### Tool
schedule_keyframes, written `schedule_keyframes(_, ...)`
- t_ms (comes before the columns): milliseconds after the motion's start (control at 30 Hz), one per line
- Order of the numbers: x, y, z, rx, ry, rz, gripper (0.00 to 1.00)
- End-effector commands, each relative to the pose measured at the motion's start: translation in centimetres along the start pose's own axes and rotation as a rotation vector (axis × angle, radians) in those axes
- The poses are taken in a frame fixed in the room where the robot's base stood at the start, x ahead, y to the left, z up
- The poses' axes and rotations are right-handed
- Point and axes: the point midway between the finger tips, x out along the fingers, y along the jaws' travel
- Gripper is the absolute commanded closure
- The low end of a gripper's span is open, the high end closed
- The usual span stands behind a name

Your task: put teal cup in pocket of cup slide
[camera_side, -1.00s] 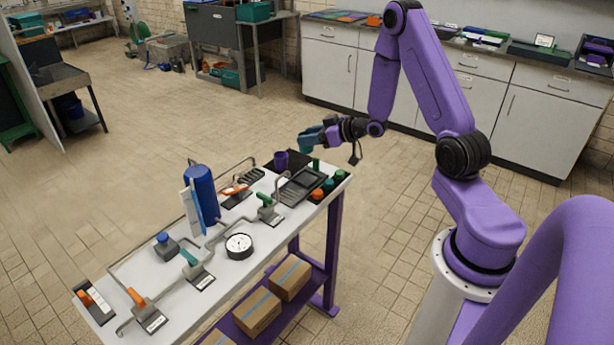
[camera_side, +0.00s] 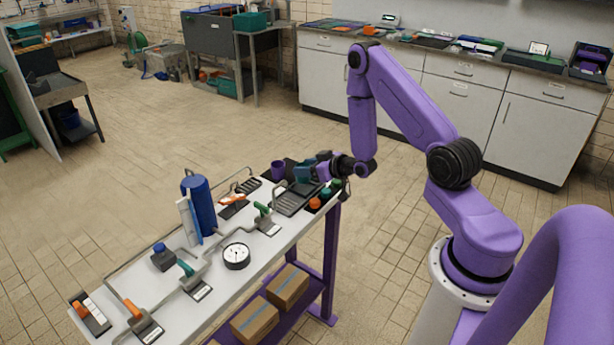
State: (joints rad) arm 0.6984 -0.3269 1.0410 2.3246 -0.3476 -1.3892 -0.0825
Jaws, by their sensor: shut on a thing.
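My gripper (camera_side: 316,168) is at the far right end of the white bench, shut on the teal cup (camera_side: 303,173). The cup is small and partly covered by the fingers. A dark grey tray-like fixture (camera_side: 289,203), which may be the cup slide, lies just in front of the cup. Its pocket cannot be made out.
Orange, teal and green round pieces (camera_side: 325,194) stand at the bench's right edge, close below my gripper. A grey pipe with a green-handled valve (camera_side: 264,216), a blue cylinder (camera_side: 198,203) and a gauge (camera_side: 236,256) stand further left.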

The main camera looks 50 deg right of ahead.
Motion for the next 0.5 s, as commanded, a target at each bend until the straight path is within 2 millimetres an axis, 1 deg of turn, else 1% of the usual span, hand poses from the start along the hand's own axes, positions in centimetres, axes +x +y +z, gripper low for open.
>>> schedule_keyframes(33,0.2,0.0,0.7,0.001,-0.004,-0.001,0.82)
schedule_keyframes(200,0.9,0.0,2.3,0.001,-0.002,0.000,0.82)
schedule_keyframes(333,1.1,0.0,2.7,0.000,-0.001,0.000,0.82)
schedule_keyframes(500,1.1,0.0,2.7,0.000,-0.001,0.000,0.82)
